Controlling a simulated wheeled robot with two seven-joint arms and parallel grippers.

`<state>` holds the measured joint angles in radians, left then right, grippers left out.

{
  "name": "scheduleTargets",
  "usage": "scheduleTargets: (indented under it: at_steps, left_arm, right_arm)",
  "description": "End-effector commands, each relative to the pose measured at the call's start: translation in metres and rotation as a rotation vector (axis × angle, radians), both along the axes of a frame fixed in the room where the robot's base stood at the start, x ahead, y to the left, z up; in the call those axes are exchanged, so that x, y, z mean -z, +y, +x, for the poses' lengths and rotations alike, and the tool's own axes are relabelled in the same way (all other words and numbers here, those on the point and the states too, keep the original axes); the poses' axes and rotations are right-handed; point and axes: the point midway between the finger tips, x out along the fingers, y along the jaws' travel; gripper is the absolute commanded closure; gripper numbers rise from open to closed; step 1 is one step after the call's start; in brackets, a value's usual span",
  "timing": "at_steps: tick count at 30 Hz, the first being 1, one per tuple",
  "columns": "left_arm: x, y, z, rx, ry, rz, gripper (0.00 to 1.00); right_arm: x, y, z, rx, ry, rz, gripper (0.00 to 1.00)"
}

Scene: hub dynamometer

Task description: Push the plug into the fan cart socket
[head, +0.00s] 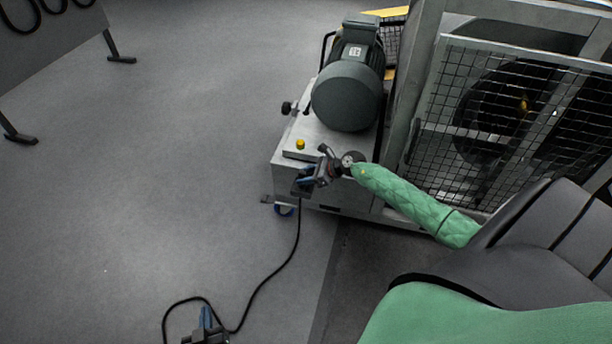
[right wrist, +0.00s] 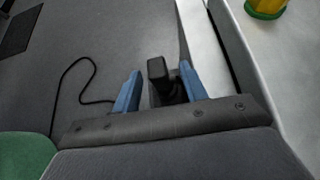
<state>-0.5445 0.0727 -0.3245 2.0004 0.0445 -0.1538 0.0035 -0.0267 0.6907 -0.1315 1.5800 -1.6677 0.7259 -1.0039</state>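The black plug (head: 301,189) is at the lower left corner of the fan cart (head: 328,143), with its black cable (head: 297,240) hanging from it. My right gripper (head: 314,179) is at the plug. In the right wrist view the plug (right wrist: 158,72) stands between its two blue fingers (right wrist: 160,80), with a narrow gap showing beside it, so the fingers look open around it. The socket is hidden, and I cannot tell how deep the plug sits. My left gripper (head: 206,322) is low at the bottom edge, close to the cable; its finger gap is unclear.
The cart carries a dark motor (head: 348,92) and a yellow button (head: 300,144), with a mesh-guarded fan (head: 500,110) at the right. A panel with hanging cables (head: 50,35) stands on legs at the upper left. The grey floor (head: 150,180) left of the cart is clear.

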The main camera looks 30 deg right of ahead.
Motion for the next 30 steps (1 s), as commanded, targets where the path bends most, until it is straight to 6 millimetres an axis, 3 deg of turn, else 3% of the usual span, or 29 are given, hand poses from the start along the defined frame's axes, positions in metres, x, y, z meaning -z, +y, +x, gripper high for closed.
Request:
scheduleTargets:
  at_steps: [8,24,30]
  left_arm:
    - [-0.007,0.0,0.0,0.0,0.0,0.0,1.0]
    - [-0.066,0.0,0.0,0.0,0.0,0.0,1.0]
    - [-0.083,0.0,0.0,0.0,0.0,0.0,1.0]
  right_arm:
    - [-0.009,0.0,0.0,0.0,0.0,0.0,0.57]
    - [-0.091,0.0,0.0,-0.002,-0.001,-0.001,0.57]
    - [-0.115,0.021,-0.001,-0.025,0.001,0.007,0.57]
